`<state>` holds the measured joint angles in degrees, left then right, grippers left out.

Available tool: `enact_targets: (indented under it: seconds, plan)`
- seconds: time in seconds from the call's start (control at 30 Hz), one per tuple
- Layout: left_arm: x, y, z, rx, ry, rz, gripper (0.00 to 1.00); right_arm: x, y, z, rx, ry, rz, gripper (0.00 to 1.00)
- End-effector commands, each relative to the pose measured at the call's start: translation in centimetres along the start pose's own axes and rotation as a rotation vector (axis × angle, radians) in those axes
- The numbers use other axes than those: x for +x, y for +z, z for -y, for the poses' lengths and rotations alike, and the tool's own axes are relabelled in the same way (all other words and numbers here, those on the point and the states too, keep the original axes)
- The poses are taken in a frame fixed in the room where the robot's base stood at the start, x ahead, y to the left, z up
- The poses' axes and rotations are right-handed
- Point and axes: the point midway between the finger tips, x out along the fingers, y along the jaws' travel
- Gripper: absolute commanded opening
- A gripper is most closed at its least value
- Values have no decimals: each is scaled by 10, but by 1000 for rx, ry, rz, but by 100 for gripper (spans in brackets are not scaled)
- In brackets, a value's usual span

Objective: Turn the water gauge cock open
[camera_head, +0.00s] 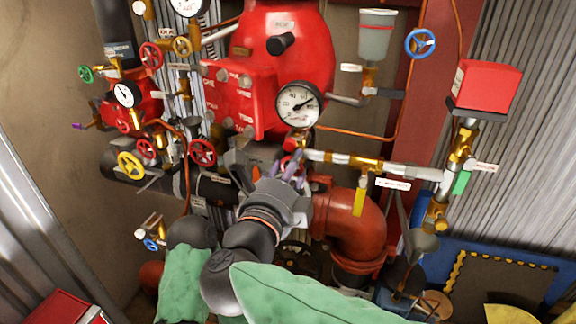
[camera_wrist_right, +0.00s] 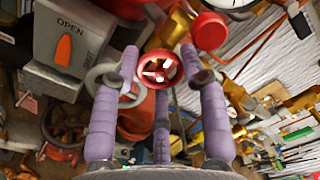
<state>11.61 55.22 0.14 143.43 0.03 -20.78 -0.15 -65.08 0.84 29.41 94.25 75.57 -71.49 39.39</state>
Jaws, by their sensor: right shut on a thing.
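A small red handwheel (camera_head: 290,143) sits just below the large white-faced gauge (camera_head: 298,105). I take it for the water gauge cock. It also shows in the right wrist view (camera_wrist_right: 153,68), with a pale hub. My right gripper (camera_head: 287,163) reaches up to it from below, its purple fingers around the wheel. In the right wrist view, the fingers of this gripper (camera_wrist_right: 160,65) stand left, right and below the wheel. It is shut on the wheel; exact finger contact is hard to see. My left gripper is not visible; only part of that arm shows.
A grey housing marked OPEN (camera_wrist_right: 72,45) stands close left of the fingers. A large red pipe elbow (camera_head: 355,215) lies beside my right wrist. Several handwheels crowd the left.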

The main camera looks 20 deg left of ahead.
Motion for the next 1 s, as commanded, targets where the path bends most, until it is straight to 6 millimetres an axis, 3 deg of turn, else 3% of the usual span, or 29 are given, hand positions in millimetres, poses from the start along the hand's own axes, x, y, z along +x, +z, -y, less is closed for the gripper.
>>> enact_targets:
  seconds: [0.03,0.4,0.97,1.0]
  plan:
    - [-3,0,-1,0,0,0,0,1,-4,-7,-43,12,-12,11]
    - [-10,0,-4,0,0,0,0,1,-5,-7,-196,12,-13,11]
    - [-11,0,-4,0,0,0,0,1,-5,-6,-220,11,-13,11]
    - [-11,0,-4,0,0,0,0,1,-5,-6,-220,11,-13,55]
